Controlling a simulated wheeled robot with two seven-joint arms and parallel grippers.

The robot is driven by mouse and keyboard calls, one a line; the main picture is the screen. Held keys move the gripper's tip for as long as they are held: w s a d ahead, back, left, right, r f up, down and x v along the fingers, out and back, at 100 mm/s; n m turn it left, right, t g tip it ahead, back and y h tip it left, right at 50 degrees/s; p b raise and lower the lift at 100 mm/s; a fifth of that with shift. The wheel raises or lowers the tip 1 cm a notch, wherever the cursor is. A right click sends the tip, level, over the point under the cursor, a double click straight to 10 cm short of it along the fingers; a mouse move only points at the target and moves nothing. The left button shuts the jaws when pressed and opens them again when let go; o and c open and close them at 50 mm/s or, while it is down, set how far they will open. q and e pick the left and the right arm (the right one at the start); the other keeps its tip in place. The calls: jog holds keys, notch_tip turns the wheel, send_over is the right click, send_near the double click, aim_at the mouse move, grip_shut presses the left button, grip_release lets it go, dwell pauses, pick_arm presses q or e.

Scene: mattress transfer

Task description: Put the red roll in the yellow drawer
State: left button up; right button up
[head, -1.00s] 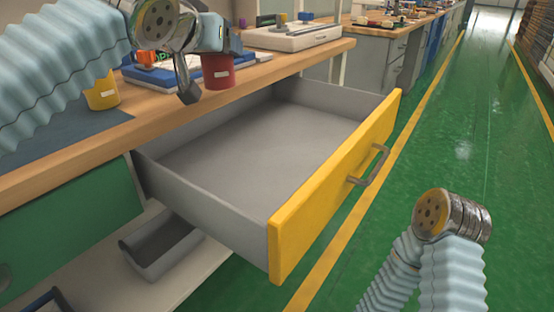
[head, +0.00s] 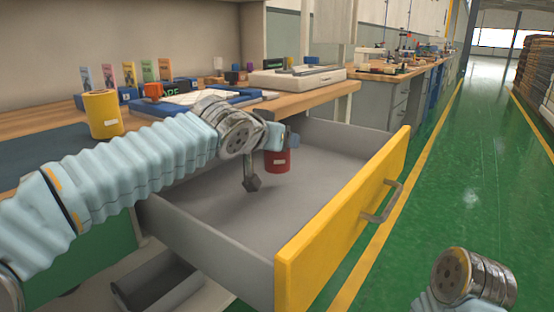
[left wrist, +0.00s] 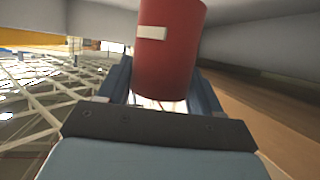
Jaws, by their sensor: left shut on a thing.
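The red roll (head: 277,163), with a small white label, is held upright in my left gripper (head: 274,137). In the head view it overlaps the inside of the open yellow drawer (head: 345,222), near its far end. Bare grey drawer floor shows around it; I cannot tell how high above the floor it hangs. In the left wrist view the roll (left wrist: 170,50) stands between the two blue fingers, with grey surfaces behind. The drawer has a yellow front and grey inner walls, and looks empty. My right arm's wrist shows at the bottom right; its gripper is out of frame.
A yellow roll (head: 103,114) stands on the wooden bench (head: 305,103) above the drawer. A white device (head: 298,78) and a blue tray (head: 240,96) lie farther back. A grey bin (head: 155,283) is on the lower shelf. The green floor (head: 445,180) is clear on the right.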

aim_at(277, 157)
pick_arm(q)
jog(key=shift+w+f, duration=0.4)
jog(key=shift+f, duration=0.05)
jog(key=f, duration=0.1)
jog(key=f+b, duration=0.1)
jog(key=f, duration=0.1)
jog(key=shift+w+f, duration=0.3)
jog(key=shift+f, duration=0.05)
jog(key=shift+f+b, duration=0.15)
jog(key=shift+b, duration=0.2)
jog(key=o, duration=0.8)
jog(key=shift+f, duration=0.1)
jog(key=shift+c, duration=0.2)
jog(key=o, duration=0.5)
jog(key=shift+c, duration=0.2)
